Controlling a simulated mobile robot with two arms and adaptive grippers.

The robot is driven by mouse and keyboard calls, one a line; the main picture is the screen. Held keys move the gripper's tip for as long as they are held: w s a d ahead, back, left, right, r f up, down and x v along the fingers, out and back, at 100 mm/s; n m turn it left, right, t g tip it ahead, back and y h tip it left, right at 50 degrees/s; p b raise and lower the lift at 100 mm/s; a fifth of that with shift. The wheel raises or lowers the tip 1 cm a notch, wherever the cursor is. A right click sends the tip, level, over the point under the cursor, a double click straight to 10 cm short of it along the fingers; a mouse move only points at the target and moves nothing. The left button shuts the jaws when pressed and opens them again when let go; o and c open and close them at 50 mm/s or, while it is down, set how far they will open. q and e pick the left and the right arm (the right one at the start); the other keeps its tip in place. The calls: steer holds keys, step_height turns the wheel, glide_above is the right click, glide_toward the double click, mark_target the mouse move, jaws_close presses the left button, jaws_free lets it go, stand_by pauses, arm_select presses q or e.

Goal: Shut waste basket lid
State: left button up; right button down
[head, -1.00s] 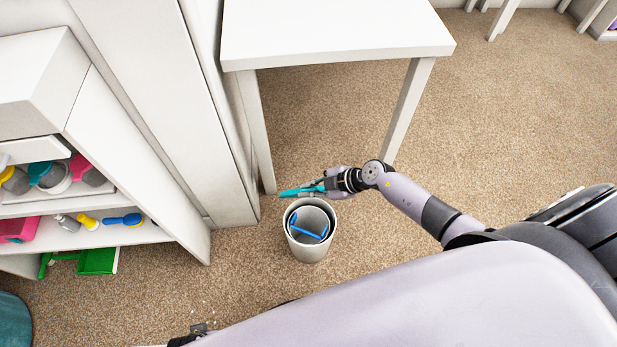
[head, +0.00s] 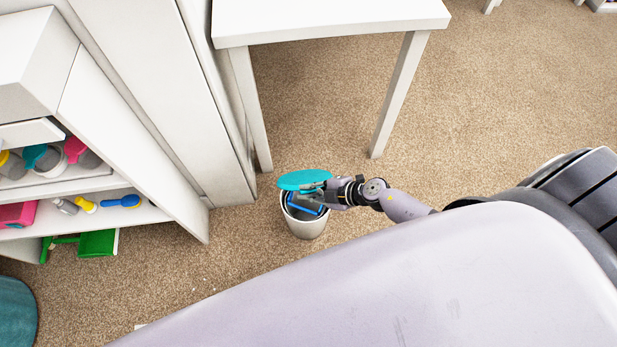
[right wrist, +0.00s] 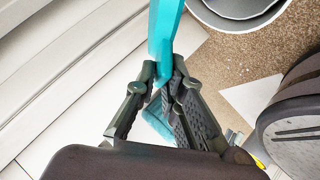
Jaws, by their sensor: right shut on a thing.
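The teal waste basket lid (head: 303,180) is tilted above the far side of the waste basket (head: 308,229). The basket is light grey, round and upright on the carpet, its mouth partly uncovered. A blue object (head: 303,206) shows inside. My right gripper (head: 322,191) is shut on the lid over the basket's right rim. In the right wrist view the lid (right wrist: 165,30) is edge-on between the fingers (right wrist: 166,80), and the basket rim (right wrist: 240,20) is at the top. My left gripper is out of view.
A white table (head: 330,20) stands behind the basket. A white closet panel (head: 215,130) and shelves with colourful items (head: 125,201) are on the left. Carpet (head: 245,245) is free around the basket's front and left.

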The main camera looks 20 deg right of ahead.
steer(key=shift+s+a+f, duration=0.1)
steer(key=shift+s+f, duration=0.05)
steer(key=shift+s, duration=0.05)
steer(key=c, duration=2)
jaws_free()
steer(key=shift+c, duration=0.2)
steer(key=o, duration=0.3)
steer(key=shift+w, duration=0.15)
steer(key=v, duration=1.2)
steer(key=shift+w, duration=0.1)
